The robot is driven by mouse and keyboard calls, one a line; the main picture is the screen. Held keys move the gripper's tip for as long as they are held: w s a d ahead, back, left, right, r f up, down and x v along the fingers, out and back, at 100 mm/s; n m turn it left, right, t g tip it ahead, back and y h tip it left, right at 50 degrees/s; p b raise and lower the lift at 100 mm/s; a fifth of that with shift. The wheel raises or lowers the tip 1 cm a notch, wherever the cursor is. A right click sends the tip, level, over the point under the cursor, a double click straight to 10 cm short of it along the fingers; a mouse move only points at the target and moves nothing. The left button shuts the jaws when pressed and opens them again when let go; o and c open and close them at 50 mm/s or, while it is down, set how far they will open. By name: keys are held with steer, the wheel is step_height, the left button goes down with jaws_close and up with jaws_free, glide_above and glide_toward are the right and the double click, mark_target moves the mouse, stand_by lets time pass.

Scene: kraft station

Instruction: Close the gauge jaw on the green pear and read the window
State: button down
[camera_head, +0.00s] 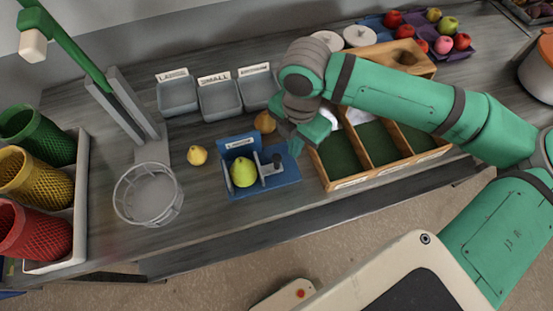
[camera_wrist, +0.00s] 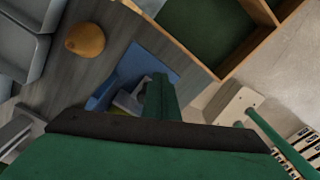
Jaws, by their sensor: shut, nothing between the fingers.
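The blue gauge (camera_head: 285,179) sits near the table's front edge, with a labelled upright plate (camera_head: 240,144) at its back. The green pear (camera_head: 243,173) stands in it, left of the grey jaw (camera_head: 271,167). I cannot tell whether jaw and pear touch. My gripper (camera_head: 297,151) is shut and empty at the gauge's right end, close to the jaw; contact is unclear. In the wrist view my gripper (camera_wrist: 161,95) covers part of the blue base (camera_wrist: 148,60), and the pear is almost wholly hidden. Any reading in the window is too small to make out.
A yellow pear (camera_head: 197,155) and an orange-brown fruit (camera_head: 265,122) lie near the gauge. Three grey labelled bins (camera_head: 220,100) stand behind. A wooden divided crate (camera_head: 325,178) is close on the right, a wire basket (camera_head: 148,195) on the left.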

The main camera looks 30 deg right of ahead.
steer(key=r, duration=0.4)
steer(key=shift+d+r, duration=0.25)
steer(key=shift+d, duration=0.1)
stand_by(0.5)
